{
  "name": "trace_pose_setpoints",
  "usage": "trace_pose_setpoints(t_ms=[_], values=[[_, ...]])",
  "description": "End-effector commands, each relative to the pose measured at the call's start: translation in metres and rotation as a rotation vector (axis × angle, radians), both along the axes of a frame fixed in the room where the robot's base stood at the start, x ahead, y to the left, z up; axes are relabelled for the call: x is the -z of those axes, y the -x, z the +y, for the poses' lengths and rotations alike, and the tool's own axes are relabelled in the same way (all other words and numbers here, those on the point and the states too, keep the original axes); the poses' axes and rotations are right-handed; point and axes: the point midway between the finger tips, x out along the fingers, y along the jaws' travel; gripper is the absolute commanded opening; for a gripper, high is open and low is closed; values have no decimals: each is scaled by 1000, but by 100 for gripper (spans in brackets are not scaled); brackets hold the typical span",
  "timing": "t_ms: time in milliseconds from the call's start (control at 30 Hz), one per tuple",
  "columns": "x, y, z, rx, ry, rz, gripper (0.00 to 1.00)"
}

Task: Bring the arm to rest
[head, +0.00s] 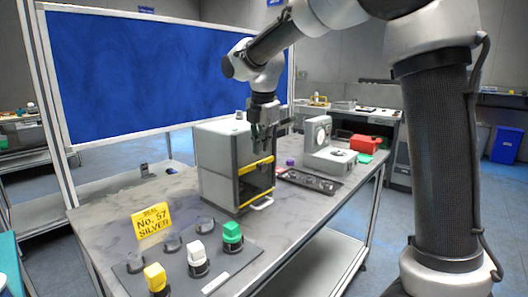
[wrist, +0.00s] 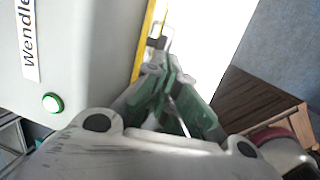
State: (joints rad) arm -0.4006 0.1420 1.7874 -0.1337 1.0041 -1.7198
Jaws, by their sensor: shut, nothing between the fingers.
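My gripper (head: 264,146) points down at the upper front of a grey box-like machine (head: 214,170) with a yellow-edged open front. In the wrist view, my gripper's green-padded fingers (wrist: 168,84) are closed together with nothing between them.
On the table (head: 120,213), a yellow sign (head: 151,221) reads "No. 57 SILVER". A dark tray (head: 309,181), a white-grey device (head: 325,150) and a red case (head: 370,143) stand to the right.

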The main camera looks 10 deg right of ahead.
Motion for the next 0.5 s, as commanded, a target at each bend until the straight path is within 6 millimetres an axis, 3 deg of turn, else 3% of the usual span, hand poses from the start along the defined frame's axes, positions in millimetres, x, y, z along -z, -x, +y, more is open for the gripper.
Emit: trace_pose_setpoints(t_ms=[200,333,500], values=[[-52,11,1,0,-1,-5,0],[-72,16,1,-1,0,-4,0],[-84,19,2,30,-8,-4,0]])
